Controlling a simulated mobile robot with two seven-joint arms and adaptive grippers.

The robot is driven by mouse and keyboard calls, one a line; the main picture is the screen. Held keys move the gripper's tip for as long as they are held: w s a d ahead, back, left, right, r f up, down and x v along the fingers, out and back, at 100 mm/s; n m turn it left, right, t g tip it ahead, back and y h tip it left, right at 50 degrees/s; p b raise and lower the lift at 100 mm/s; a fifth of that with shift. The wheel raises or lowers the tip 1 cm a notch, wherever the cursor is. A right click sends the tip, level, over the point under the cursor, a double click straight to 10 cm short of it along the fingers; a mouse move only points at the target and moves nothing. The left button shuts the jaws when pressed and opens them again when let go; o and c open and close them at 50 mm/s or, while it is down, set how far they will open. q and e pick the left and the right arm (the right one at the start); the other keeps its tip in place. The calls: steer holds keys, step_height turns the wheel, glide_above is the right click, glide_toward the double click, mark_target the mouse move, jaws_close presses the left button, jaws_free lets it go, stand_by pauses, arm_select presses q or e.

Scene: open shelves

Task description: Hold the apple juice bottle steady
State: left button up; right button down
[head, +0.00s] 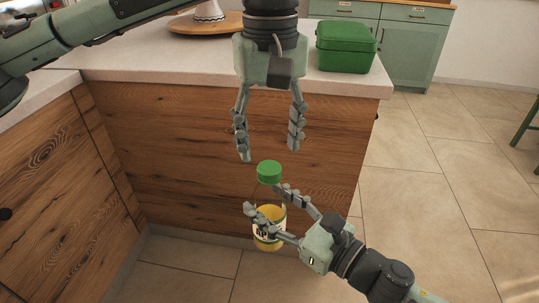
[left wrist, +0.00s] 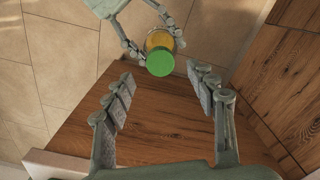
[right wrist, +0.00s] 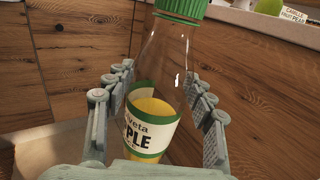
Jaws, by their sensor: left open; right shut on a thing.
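The apple juice bottle (head: 269,226) is clear with a green cap (head: 269,172), a white and green label and yellow juice low inside. It is upright in the air in front of the wooden counter front. My right gripper (head: 262,199) is shut on it, with fingers on both sides of its body; in the right wrist view the bottle (right wrist: 155,110) stands between the fingers. My left gripper (head: 269,157) is open and empty just above the cap, fingers pointing down. In the left wrist view the cap (left wrist: 160,62) lies beyond the open fingertips, apart from them.
A green box (head: 346,46) stands on the pale countertop (head: 200,62) at its right end. A round wooden board (head: 205,25) lies at the back. Wooden cabinet fronts are close behind and left; tiled floor (head: 430,190) is open on the right.

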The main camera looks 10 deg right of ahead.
arm_select(q)
step_height(320, 180, up, 8)
steer(key=shift+f, duration=0.15)
stand_by(0.6)
